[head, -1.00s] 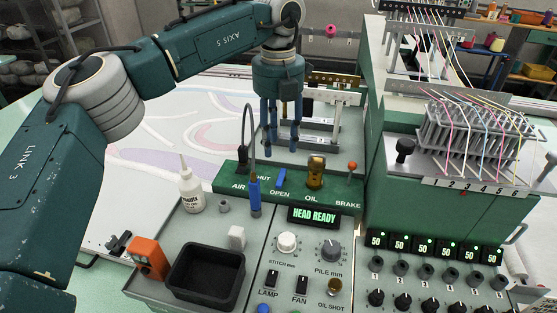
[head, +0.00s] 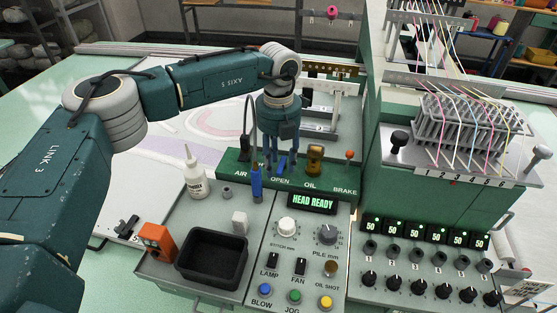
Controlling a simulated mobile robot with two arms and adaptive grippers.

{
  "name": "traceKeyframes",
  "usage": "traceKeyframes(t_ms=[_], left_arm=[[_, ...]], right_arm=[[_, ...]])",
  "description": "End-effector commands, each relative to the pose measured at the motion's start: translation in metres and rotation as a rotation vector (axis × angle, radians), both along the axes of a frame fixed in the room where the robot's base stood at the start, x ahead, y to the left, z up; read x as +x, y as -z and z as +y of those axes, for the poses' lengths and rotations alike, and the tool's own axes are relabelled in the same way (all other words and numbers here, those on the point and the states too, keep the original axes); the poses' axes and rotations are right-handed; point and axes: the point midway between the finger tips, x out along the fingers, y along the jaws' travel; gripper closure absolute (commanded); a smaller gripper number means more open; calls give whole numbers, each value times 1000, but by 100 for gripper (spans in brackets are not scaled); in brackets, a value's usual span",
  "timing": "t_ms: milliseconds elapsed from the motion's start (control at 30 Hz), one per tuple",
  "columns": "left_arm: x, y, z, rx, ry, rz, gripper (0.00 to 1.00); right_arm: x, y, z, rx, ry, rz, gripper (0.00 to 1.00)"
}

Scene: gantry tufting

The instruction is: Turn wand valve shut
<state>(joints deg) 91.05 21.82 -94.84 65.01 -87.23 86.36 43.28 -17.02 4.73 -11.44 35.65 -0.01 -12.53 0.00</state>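The wand valve is a small blue lever (head: 281,165) on the green panel strip, above the word OPEN. It is mostly covered by my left gripper in the head view. My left gripper (head: 280,168) points down with its blue fingers apart, low at the strip around the lever. I cannot tell whether the fingers touch it. The blue air wand (head: 256,184) stands upright just left of the fingers, with a dark curved hose rising from it. My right gripper is not in view.
A brown oil cup (head: 314,158) and a red-knobbed brake lever (head: 350,156) stand to the right on the strip. A white bottle (head: 195,178), an orange box (head: 156,241) and a black tray (head: 184,258) are to the left. A HEAD READY display (head: 313,202) lies in front.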

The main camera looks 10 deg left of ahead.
Motion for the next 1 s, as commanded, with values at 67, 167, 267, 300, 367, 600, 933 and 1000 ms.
traceKeyframes(t_ms=[67, 167, 267, 300, 367, 600, 933, 1000], left_arm=[[0, 0, 0, 0, 0, 0, 74], [0, 0, 0, 0, 0, 0, 94], [0, -1, 0, 0, 0, 0, 100], [0, -1, 0, 0, 0, 0, 100], [0, 0, 0, 0, 2, 0, 100], [1, 1, 2, 0, 53, 0, 100], [4, 2, 10, -1, 288, -3, 100], [5, 2, 12, 0, 354, -2, 100]], right_arm=[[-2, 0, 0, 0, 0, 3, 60], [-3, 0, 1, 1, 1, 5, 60], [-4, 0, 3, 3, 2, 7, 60], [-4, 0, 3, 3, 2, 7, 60], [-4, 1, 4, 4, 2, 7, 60], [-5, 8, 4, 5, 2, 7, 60], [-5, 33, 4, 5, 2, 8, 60], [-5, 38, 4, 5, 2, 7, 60]])
